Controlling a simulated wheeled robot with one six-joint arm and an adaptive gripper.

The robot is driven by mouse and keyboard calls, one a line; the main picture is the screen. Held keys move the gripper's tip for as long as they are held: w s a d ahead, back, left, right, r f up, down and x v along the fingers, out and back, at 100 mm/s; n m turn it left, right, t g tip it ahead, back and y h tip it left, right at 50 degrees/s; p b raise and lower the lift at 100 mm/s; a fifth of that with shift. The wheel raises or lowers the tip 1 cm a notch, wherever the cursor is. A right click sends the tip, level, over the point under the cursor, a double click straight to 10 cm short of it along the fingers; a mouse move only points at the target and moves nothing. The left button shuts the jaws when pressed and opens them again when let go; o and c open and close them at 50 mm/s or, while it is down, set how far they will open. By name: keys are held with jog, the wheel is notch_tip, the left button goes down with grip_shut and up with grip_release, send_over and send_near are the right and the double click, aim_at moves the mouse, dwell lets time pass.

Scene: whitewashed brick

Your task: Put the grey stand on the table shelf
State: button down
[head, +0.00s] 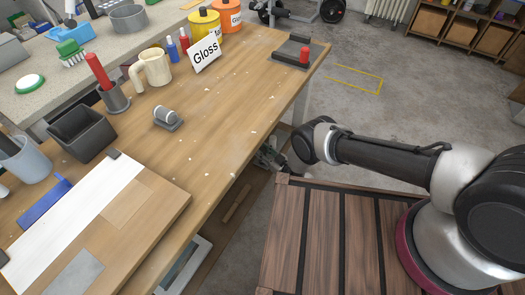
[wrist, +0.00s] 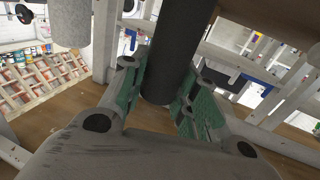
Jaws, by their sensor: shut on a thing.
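My gripper (head: 273,157) is low beside the near edge of the wooden table (head: 225,110), at about the level of the table shelf (head: 238,203). In the wrist view its green-padded fingers (wrist: 158,98) are shut on a dark grey cylinder (wrist: 172,60), which I take to be part of the grey stand. The rest of the stand is out of frame or hidden. Brown wood (wrist: 50,110) of the shelf shows beyond the fingers. In the head view the held stand is too small and covered to make out.
White table legs and rails (wrist: 285,85) stand close around my gripper. A pale-framed item (head: 187,262) lies low under the table's near end. The tabletop holds a mug (head: 156,67), a dark bin (head: 82,133) and a Gloss sign (head: 205,54).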

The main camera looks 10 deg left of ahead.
jog(key=c, duration=1)
grip_release()
jog(key=v, duration=1.2)
